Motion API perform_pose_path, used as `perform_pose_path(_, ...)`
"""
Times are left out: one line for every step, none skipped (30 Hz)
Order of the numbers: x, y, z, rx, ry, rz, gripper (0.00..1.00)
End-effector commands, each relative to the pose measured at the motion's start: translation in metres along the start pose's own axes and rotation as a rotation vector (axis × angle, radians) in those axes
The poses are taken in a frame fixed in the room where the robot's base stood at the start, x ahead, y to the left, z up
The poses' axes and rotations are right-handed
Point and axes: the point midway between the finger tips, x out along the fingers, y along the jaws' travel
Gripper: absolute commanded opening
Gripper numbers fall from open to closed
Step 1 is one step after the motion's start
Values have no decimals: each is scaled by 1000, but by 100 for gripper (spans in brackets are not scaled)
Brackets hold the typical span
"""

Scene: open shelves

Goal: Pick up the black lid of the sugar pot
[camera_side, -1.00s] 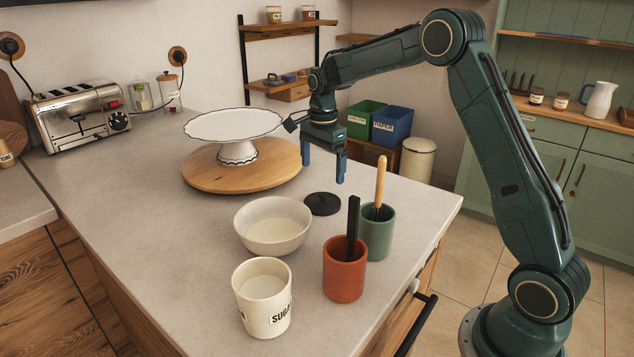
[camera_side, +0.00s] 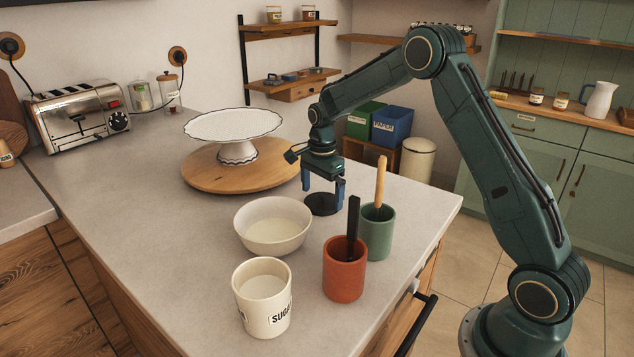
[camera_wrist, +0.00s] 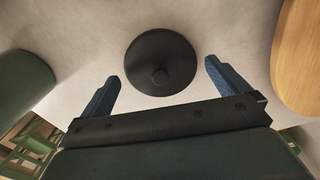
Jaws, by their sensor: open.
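The black lid (camera_side: 322,207), round with a small knob, lies flat on the counter behind the white bowl. It also shows in the wrist view (camera_wrist: 160,55), with its knob facing up. My gripper (camera_side: 323,191) is open just above the lid, with its blue fingers apart on either side of the knob. In the wrist view my gripper's fingertips (camera_wrist: 160,72) sit left and right of the lid, and nothing is between them but the lid below. The cream sugar pot (camera_side: 248,305) stands lidless at the counter's front, with white contents.
A white bowl (camera_side: 250,238), a terracotta cup (camera_side: 343,280) with a black handle and a green cup (camera_side: 380,240) with a wooden-handled tool stand in front of the lid. A cake stand (camera_side: 237,150) on a round wooden board (camera_side: 205,182) is behind left. Bare counter lies at left.

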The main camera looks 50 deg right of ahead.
Motion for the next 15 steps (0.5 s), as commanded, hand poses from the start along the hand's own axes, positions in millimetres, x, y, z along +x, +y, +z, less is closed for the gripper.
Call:
perform_pose_path(6, 0, 0, 0, 0, 2, 100)
perform_pose_path(9, 1, 0, 0, 0, 2, 100)
perform_pose_path(12, 1, 0, 0, 0, 2, 100)
perform_pose_path(14, 1, 0, 0, 0, 2, 100)
perform_pose_path(15, 0, 0, 0, 1, 0, 100)
perform_pose_path(16, 0, 0, 0, 1, 0, 100)
perform_pose_path(16, 0, 0, 0, 1, -1, 100)
perform_pose_path(16, 0, 0, 0, 1, -1, 100)
perform_pose_path(16, 0, 0, 0, 1, -1, 100)
perform_pose_path(16, 0, 0, 0, 1, -1, 100)
perform_pose_path(16, 0, 0, 0, 1, -1, 100)
perform_pose_path(16, 0, 0, 0, 1, -1, 100)
perform_pose_path(16, 0, 0, 0, 1, -1, 100)
perform_pose_path(16, 0, 0, 0, 1, -1, 100)
perform_pose_path(16, 0, 0, 0, 1, -1, 100)
